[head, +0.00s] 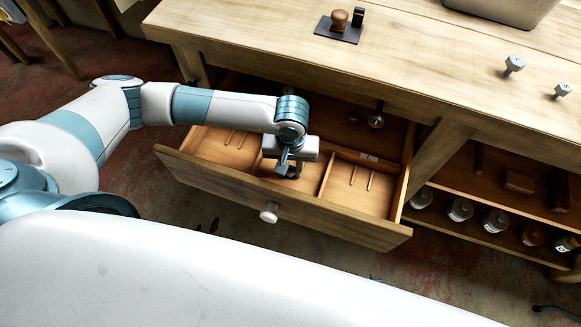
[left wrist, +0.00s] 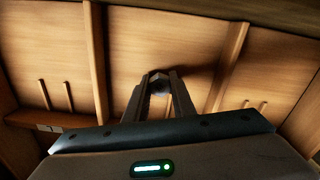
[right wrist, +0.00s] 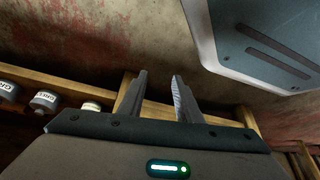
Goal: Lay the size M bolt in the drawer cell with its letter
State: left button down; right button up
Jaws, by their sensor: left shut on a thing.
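My left gripper (head: 292,172) is over the middle cell of the open wooden drawer (head: 330,224). It is shut on a grey bolt (left wrist: 158,82), whose hex head shows between the fingertips in the left wrist view; its size is not readable. The drawer has three cells side by side, with pairs of thin rails in the left cell (head: 222,139) and the right cell (head: 345,191). My right gripper (right wrist: 160,80) is open and empty, away from the drawer.
Two other grey bolts stand on the bench top (head: 450,75), one (head: 514,65) larger than the other (head: 563,91). A stamp (head: 339,19) sits on a dark pad. Several bottles (head: 460,209) stand on the lower shelf. Thin dividers (head: 325,178) separate the cells.

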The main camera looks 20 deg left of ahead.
aim_at(291, 169)
pick_arm(q)
jog(key=c, duration=1.5)
grip_release()
jog(key=shift+r, duration=0.1)
jog(key=shift+r+p, duration=0.1)
jog(key=shift+p, duration=0.2)
jog(key=shift+r, duration=0.25)
notch_tip(291, 169, up, 11)
jog(key=shift+r+b, duration=0.2)
jog(key=shift+b, duration=0.5)
pick_arm(e)
jog(key=shift+s+d+f+g, duration=0.2)
jog(key=shift+s+d, duration=0.25)
jog(key=shift+d, duration=0.15)
jog(key=shift+s+d+f+g, duration=0.1)
jog(key=shift+s+d+g, duration=0.1)
jog(key=shift+s+d, duration=0.3)
jog(key=shift+a, duration=0.15)
